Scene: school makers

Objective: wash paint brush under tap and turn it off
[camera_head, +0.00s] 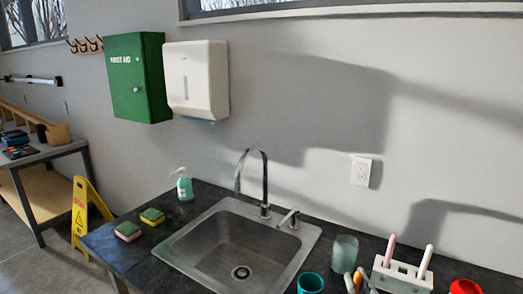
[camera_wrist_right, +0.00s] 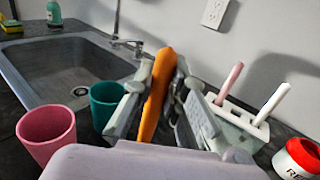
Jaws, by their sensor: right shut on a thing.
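An orange brush-like handle (camera_wrist_right: 157,92) stands tilted between the fingers of my right gripper (camera_wrist_right: 164,80) in the wrist view. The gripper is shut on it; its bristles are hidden. The orange handle (camera_head: 358,277) also shows at the bottom edge of the head view, to the right of the sink. The metal sink (camera_head: 232,246) is set in the dark counter. Its curved tap (camera_head: 264,180) stands at the back rim, with a lever (camera_head: 289,219) to the right. No water shows under the spout. My left gripper is not in view.
A pink cup (camera_wrist_right: 46,138) is near the gripper. Sponges (camera_head: 128,231) and a soap bottle (camera_head: 184,186) are left.

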